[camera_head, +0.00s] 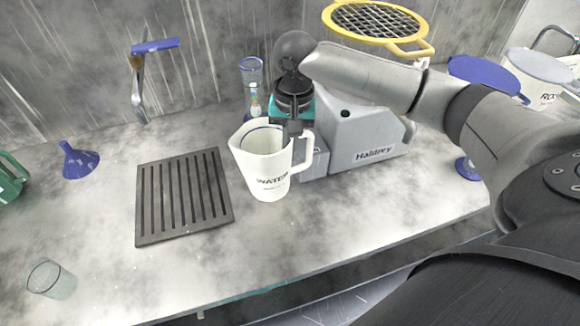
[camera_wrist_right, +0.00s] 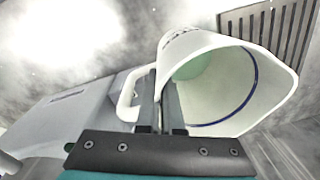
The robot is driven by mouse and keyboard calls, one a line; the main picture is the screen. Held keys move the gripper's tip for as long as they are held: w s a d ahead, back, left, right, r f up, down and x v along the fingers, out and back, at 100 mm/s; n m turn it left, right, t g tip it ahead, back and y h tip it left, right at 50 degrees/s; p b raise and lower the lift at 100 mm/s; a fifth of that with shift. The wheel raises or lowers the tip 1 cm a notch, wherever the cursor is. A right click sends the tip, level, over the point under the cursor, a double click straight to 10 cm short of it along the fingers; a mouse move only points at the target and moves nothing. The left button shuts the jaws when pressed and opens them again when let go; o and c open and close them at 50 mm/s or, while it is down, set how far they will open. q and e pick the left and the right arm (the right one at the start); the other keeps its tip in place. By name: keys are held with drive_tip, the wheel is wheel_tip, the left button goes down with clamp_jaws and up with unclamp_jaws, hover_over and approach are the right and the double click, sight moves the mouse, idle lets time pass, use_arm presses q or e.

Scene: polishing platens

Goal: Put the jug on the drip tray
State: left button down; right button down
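The white jug (camera_head: 262,165), marked WATER, is upright just right of the drip tray. I cannot tell whether its base touches the counter. The dark grey slotted drip tray (camera_head: 183,195) lies flat and empty on the counter; its corner also shows in the right wrist view (camera_wrist_right: 285,28). My right gripper (camera_head: 294,126) comes from above at the jug's handle. The fingertips are partly hidden. My left gripper is not in view.
The grey Haldrey machine (camera_head: 355,145) stands close right of the jug. A tap (camera_head: 142,85) is behind the tray. A blue funnel (camera_head: 78,160) and a clear glass (camera_head: 52,280) are at left. A glass cylinder (camera_head: 252,85) stands behind the jug. The counter before the tray is clear.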

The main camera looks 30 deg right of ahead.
drive_tip(key=shift+f+b, duration=0.45)
drive_tip(key=shift+f, duration=2.5)
drive_tip(key=c, duration=1.1)
unclamp_jaws()
